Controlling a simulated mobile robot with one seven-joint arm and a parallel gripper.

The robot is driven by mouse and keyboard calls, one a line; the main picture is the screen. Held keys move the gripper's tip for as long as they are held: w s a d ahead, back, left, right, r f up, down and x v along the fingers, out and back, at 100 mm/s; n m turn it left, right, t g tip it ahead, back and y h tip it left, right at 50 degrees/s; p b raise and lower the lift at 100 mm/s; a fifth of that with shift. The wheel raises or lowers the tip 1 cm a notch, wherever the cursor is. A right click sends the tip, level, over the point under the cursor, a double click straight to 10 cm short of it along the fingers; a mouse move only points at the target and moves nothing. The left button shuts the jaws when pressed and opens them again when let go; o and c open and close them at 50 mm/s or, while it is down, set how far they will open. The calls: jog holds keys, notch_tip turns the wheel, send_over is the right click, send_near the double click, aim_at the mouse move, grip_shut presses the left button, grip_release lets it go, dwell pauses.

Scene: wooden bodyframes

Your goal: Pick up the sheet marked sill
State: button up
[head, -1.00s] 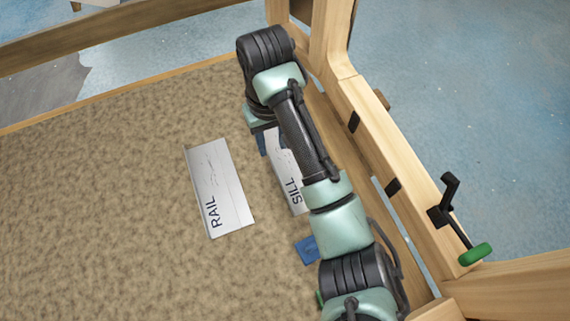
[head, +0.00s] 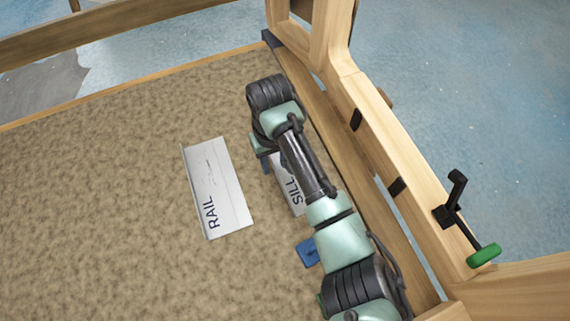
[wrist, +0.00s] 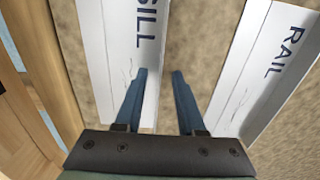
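The sheet marked SILL (head: 292,188) is white and lies on the brown carpeted surface, partly hidden under my arm in the head view. In the wrist view the SILL sheet (wrist: 120,50) runs along the left. My gripper (wrist: 159,73) has two blue fingers, apart with nothing between them. The left finger overlaps the SILL sheet's right side in the picture, and the right finger is over bare carpet. I cannot tell the height of the fingertips above the sheet. In the head view my gripper (head: 265,163) is mostly hidden behind the wrist.
A white sheet marked RAIL (head: 217,188) lies left of the SILL sheet, also seen in the wrist view (wrist: 268,65). A wooden frame beam (head: 375,150) with black fittings runs along the right. A small blue piece (head: 308,252) lies beside my arm. Carpet further left is clear.

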grip_shut()
dwell(1.3)
